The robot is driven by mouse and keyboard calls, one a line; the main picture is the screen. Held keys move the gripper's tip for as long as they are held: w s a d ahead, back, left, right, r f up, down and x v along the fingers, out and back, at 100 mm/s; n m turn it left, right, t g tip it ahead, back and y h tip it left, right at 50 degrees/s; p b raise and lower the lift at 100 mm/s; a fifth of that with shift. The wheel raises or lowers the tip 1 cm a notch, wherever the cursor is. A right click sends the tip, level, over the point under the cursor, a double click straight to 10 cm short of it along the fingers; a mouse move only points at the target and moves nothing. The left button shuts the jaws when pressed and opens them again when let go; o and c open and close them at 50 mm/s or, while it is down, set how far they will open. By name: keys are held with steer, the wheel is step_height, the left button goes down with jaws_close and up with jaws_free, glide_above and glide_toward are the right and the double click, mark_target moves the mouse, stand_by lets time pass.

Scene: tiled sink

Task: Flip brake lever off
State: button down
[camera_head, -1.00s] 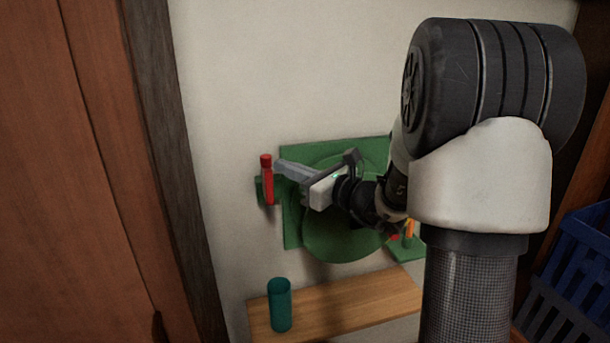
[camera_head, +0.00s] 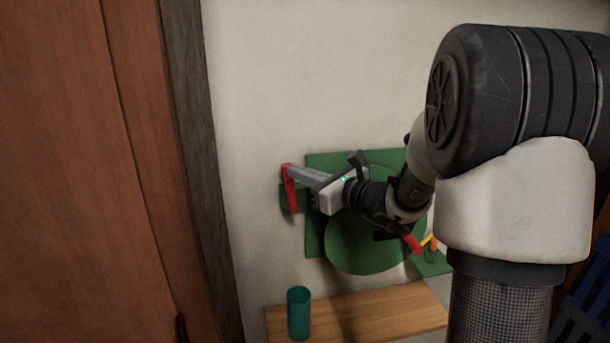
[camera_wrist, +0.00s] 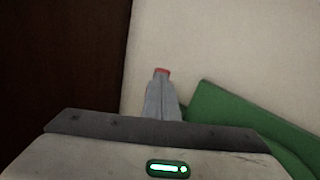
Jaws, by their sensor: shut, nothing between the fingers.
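A red lever (camera_head: 291,192) stands on a small green mount at the left edge of a green panel (camera_head: 317,243) on the wall. My gripper (camera_head: 291,170) is shut and empty. Its fingertips reach the top of the red lever from the right and appear to touch it. In the wrist view, the shut fingers (camera_wrist: 162,98) point up the picture, and a small red part of the lever (camera_wrist: 161,71) shows just past their tips. The rest of the lever is hidden there.
A wooden shelf (camera_head: 375,311) with a teal cup (camera_head: 299,316) is below the panel. A brown door (camera_head: 70,170) and dark frame stand at the left. A blue crate (camera_head: 588,275) is at the right edge. The wall above the panel is clear.

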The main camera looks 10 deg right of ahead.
steer(key=a+n+h+b, duration=0.1)
steer(key=a+n+g+b, duration=0.1)
steer(key=a, duration=0.1)
steer(key=a+n+g+h, duration=0.1)
steer(key=a, duration=0.1)
steer(key=shift+a+f+n+h+b, duration=0.1)
steer(key=shift+f+n+h+b, duration=0.2)
steer(key=shift+n+b, duration=0.1)
